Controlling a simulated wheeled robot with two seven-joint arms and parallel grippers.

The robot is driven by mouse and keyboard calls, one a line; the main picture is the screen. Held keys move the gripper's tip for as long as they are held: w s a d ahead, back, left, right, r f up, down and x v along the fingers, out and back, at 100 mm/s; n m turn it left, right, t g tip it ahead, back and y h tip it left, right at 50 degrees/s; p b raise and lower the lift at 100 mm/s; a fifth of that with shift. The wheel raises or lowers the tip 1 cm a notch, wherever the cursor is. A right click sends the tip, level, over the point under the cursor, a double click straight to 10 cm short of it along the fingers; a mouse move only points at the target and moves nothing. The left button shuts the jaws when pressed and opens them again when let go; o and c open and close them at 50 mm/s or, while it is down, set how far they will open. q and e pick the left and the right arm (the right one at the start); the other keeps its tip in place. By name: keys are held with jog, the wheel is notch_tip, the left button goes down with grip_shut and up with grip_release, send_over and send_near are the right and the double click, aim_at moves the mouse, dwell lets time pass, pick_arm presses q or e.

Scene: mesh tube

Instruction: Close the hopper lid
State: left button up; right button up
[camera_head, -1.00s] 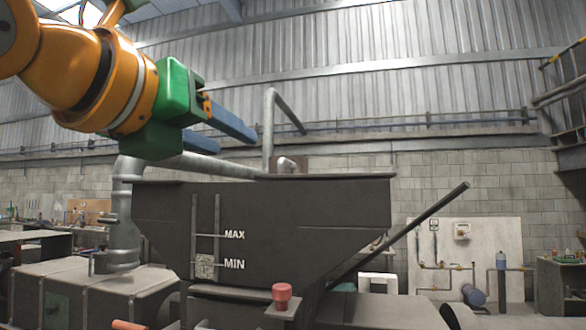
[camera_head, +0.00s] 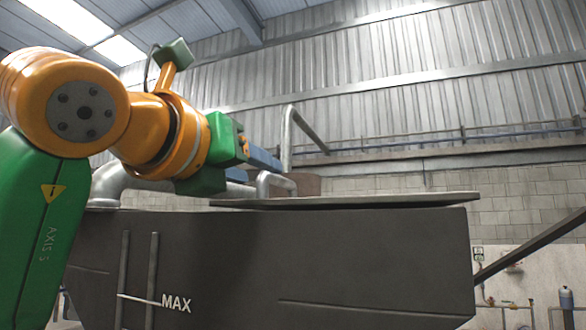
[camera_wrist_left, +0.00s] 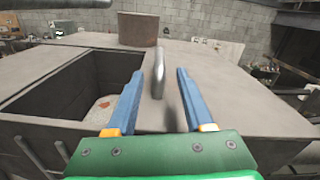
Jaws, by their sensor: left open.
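The dark grey hopper (camera_head: 300,262) stands upright in front of me, with a MAX mark on its front. Its flat lid (camera_head: 370,200) lies over the right part of the top, and the left wrist view shows a dark opening (camera_wrist_left: 68,92) left uncovered on the left. Contact cannot be told. My right gripper is not in view.
A brown cylinder (camera_wrist_left: 138,28) stands just behind the handle. A thick grey pipe (camera_head: 118,183) runs behind the hopper's left side. A slanted dark bar (camera_head: 535,243) rises at the right. Above the lid's right side is free room.

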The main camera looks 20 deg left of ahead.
aim_at(261, 174)
pick_arm(q)
jog(key=shift+w+r, duration=0.2)
jog(key=shift+w, duration=0.45)
jog(key=w, duration=0.1)
jog(key=w+f, duration=0.1)
jog(key=w, duration=0.1)
jog(key=shift+w+a+p, duration=0.1)
jog(key=shift+a+p, duration=0.05)
jog(key=shift+p, duration=0.15)
jog(key=shift+s+r, duration=0.2)
jog(key=shift+s, duration=0.2)
grip_shut()
